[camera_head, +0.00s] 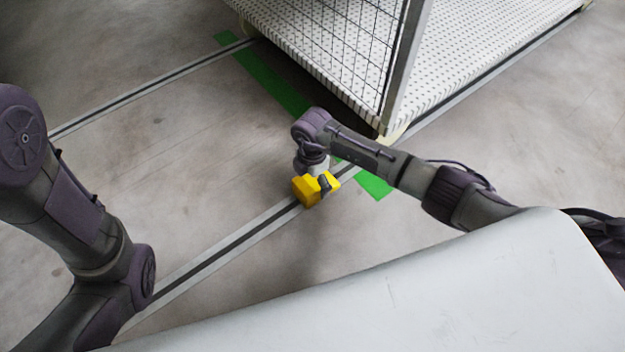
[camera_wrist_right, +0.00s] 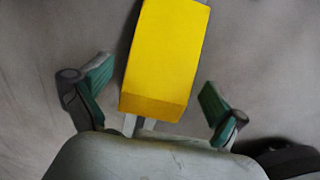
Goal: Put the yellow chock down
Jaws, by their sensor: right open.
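The yellow chock (camera_head: 307,191) is at the tip of my right arm in the head view, low by the floor over a pale floor strip with a dark line. In the right wrist view the chock (camera_wrist_right: 165,55) lies ahead of my right gripper (camera_wrist_right: 155,100). The gripper's two green-padded fingers stand wide on either side of it, with gaps between pads and chock. In the head view my right gripper (camera_head: 322,184) is partly hidden by the wrist and chock. Whether the chock rests on the floor is hard to tell. My left arm shows at the left; its gripper is out of the picture.
A white perforated platform (camera_head: 480,50) with a wire mesh side (camera_head: 345,35) stands behind my right arm. Green tape (camera_head: 262,75) marks the floor by its near corner. The floor left of the chock is clear. A pale surface fills the bottom of the head view.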

